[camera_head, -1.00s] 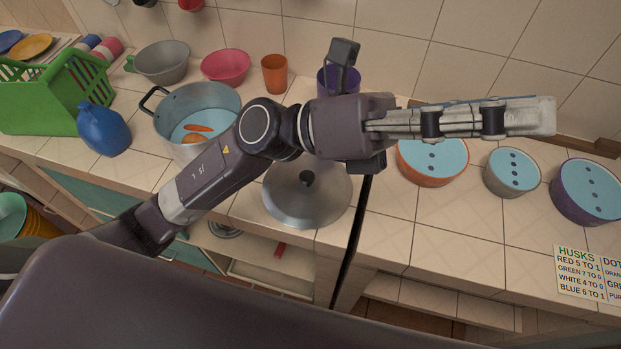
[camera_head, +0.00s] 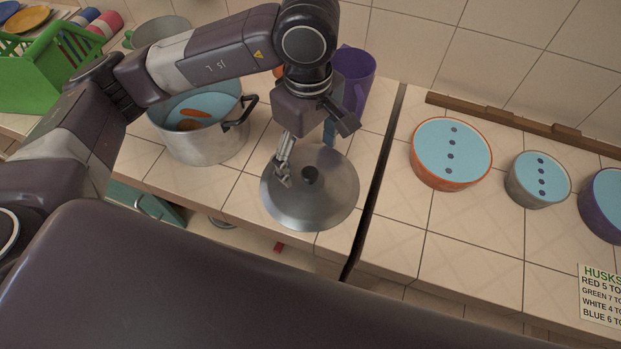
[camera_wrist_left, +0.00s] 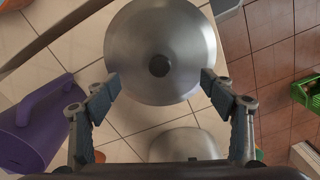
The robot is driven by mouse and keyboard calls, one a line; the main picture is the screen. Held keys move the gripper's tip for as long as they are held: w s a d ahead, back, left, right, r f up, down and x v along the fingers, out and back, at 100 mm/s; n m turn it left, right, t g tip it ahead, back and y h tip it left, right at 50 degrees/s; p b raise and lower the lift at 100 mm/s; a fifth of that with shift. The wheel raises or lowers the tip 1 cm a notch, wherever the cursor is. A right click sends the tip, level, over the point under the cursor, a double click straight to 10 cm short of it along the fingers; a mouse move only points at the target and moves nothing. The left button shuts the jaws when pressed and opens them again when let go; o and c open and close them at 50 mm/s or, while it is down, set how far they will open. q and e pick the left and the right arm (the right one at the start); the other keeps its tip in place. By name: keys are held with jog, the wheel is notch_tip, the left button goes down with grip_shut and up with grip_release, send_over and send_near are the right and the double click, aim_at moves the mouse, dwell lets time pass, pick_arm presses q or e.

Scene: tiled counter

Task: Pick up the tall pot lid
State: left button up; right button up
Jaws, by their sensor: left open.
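The pot lid (camera_head: 335,203) is a round grey metal disc with a dark knob (camera_head: 310,175). It lies flat on the tiled counter, right of the metal pot (camera_head: 205,148). My left gripper (camera_head: 306,157) points down over the lid, and its fingers are apart and empty. In the left wrist view the lid (camera_wrist_left: 160,32) lies ahead of the open left gripper (camera_wrist_left: 160,83), with the knob (camera_wrist_left: 159,66) roughly centred between the fingertips. I cannot tell the exact height of the fingertips above the lid. My right gripper does not show.
A purple pitcher (camera_head: 358,75) stands close behind my left gripper. A dark gap in the counter runs just right of the lid. Beyond it are orange (camera_head: 450,180), grey (camera_head: 535,199) and purple (camera_head: 600,222) bowls with blue tops. A green rack (camera_head: 40,75) stands far left.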

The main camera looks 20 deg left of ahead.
aim_at(310, 173)
pick_arm(q)
notch_tip(310, 173, down, 4)
jog(key=shift+s+d+f+p, duration=0.15)
jog(key=shift+f+p, duration=0.1)
jog(key=shift+p, duration=0.8)
jog(key=shift+f, duration=0.6)
jog(key=c, duration=1.7)
grip_shut()
